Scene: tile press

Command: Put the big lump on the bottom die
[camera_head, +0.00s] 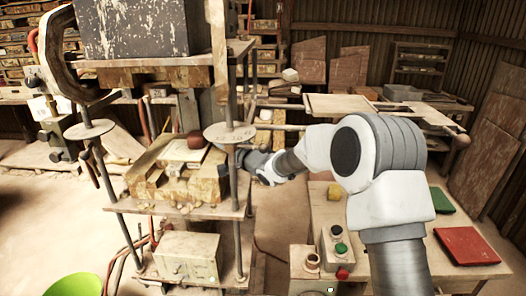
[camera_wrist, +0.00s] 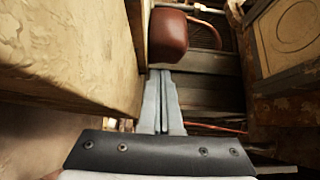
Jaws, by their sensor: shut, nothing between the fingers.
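A rounded reddish-brown lump (camera_head: 196,140) shows at the back right edge of the pale bottom die (camera_head: 180,152) in the press. In the wrist view the lump (camera_wrist: 168,35) is just beyond my fingertips, and a framed plate with a round mark (camera_wrist: 295,25), which looks like the die, is to its right. I cannot tell what the lump rests on. My gripper (camera_wrist: 162,75) is shut with nothing in it. In the head view it reaches into the press from the right, its tips hidden behind a post.
Steel posts with round collars (camera_head: 229,133) stand around the die. A heavy block (camera_head: 130,28) hangs above. In the wrist view a big pale slab (camera_wrist: 70,45) is close on the left. A button box (camera_head: 335,245) and red (camera_head: 466,246) and green trays are on the right table.

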